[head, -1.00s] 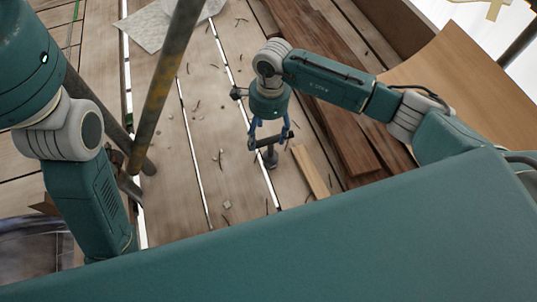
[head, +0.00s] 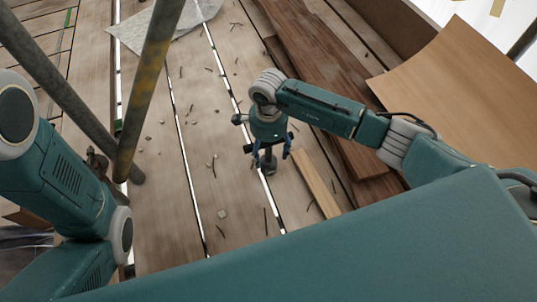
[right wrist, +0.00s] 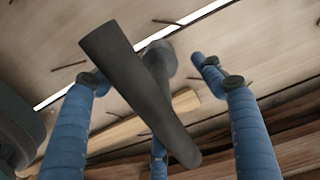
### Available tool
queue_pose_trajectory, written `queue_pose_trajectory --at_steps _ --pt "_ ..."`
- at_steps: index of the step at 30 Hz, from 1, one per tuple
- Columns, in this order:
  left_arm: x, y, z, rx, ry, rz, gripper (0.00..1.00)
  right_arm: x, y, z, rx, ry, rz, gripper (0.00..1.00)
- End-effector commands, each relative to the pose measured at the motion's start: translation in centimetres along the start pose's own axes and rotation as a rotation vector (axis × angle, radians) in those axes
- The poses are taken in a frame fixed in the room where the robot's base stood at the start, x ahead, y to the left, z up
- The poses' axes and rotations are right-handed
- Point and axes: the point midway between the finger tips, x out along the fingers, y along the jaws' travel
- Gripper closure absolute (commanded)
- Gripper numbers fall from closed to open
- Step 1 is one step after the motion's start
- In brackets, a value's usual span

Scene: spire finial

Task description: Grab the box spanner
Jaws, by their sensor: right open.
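The box spanner (head: 268,162) is a dark T-shaped tool standing upright on the plank deck, partly hidden by my right gripper (head: 270,156) in the head view. In the right wrist view its dark crossbar (right wrist: 140,95) runs diagonally close to the camera, with the shaft and round foot behind it. My right gripper (right wrist: 152,75) is open, its blue fingers spread on either side of the spanner. I cannot tell whether any finger touches it. My left arm shows at the left of the head view, but its gripper does not.
Scaffold poles (head: 148,90) cross at the left. A short light wood strip (head: 314,182) lies just right of the spanner, with dark boards (head: 325,75) beyond. A curved tan sheet (head: 460,95) is at the right. Small debris dots the deck (head: 190,150).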

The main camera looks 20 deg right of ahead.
Motion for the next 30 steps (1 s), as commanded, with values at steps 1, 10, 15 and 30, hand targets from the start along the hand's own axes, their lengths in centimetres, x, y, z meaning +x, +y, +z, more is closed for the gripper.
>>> queue_pose_trajectory --at_steps 1,10,15,30 --pt "-1.0 0.2 -0.3 0.000 -0.001 0.000 0.60 1.5 0.1 0.0 0.001 0.000 0.003 0.33" --pt "-2.6 0.5 -0.9 0.000 -0.001 0.000 0.60 3.9 0.0 0.0 0.001 0.000 0.001 0.33" --pt "-2.5 0.5 -0.8 0.000 -0.001 0.000 0.60 3.8 0.1 0.0 0.001 -0.001 0.001 0.41" --pt "-2.5 0.5 -0.8 -0.001 -0.001 0.000 0.60 3.7 0.0 0.0 0.000 -0.001 0.000 0.99"
